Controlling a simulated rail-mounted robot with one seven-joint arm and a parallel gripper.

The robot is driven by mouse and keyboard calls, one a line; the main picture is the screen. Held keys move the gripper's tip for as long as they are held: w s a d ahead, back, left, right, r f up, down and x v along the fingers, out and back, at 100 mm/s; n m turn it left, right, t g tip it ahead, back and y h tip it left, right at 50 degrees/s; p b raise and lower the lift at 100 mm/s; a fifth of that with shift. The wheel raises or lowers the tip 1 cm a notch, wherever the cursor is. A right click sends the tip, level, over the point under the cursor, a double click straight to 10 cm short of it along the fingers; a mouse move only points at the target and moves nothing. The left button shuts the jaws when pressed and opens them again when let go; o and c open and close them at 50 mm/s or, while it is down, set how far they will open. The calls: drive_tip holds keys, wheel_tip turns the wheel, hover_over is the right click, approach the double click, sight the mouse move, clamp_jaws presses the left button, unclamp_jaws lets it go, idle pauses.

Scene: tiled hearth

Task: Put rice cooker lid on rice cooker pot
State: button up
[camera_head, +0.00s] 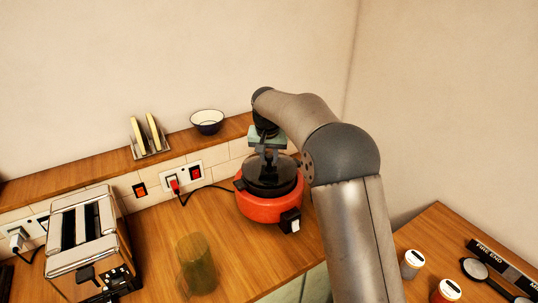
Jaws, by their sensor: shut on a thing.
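The red rice cooker pot (270,209) stands on the wooden counter right of centre, near the back wall. The dark rice cooker lid (272,185) is over the pot's mouth; whether it is fully seated or slightly above the rim cannot be told. My gripper (269,157) points down from above and is shut on the lid at its top. The gripper's fingers and the lid's knob are small and dark, so the grip shows little detail.
A toaster (85,240) and a greenish glass (196,263) stand on the counter to the left. A ledge behind holds a toast rack (149,137) and a bowl (207,122). A cord runs from the wall socket (184,178) towards the pot. Jars (411,264) stand at lower right.

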drive_tip(key=shift+f+b, duration=0.45)
drive_tip(key=shift+f, duration=0.3)
drive_tip(key=o, duration=1)
drive_tip(key=shift+o, duration=0.2)
drive_tip(key=shift+r, duration=0.15)
drive_tip(key=b+v, duration=0.1)
drive_tip(key=v, duration=1.6)
drive_tip(key=shift+s+r, duration=0.1)
